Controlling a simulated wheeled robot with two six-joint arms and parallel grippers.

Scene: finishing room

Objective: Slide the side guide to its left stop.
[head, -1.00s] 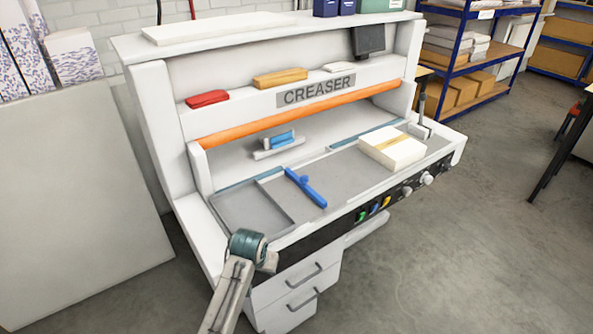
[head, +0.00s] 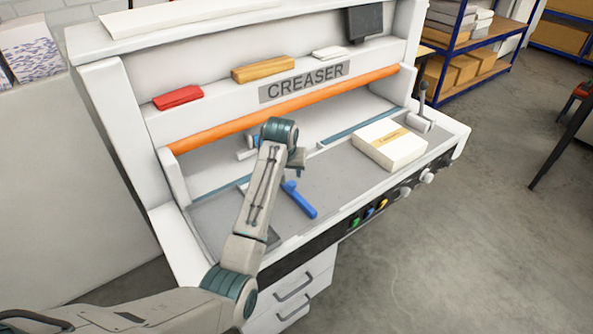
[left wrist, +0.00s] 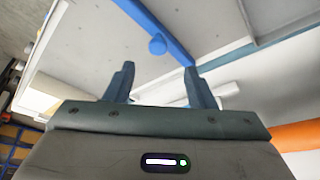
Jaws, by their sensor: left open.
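The side guide is a blue bar with a small knob (head: 300,200), lying across the grey bed of the creaser in the head view. It also shows in the left wrist view (left wrist: 157,45), crossing the top beyond the fingers. My left gripper (head: 297,168) is over the bed, close to the guide's knob end. In the left wrist view its two fingers (left wrist: 160,72) stand apart, with the knob beyond the gap. I see no contact with the guide. My left arm hides part of the bed's left side. My right gripper is out of view.
A banded white paper stack (head: 390,145) sits on the bed to the right. An orange bar (head: 340,98) spans the machine above the bed. A small white and blue piece (head: 246,152) is partly hidden behind my arm. A lever (head: 422,105) stands at the right end.

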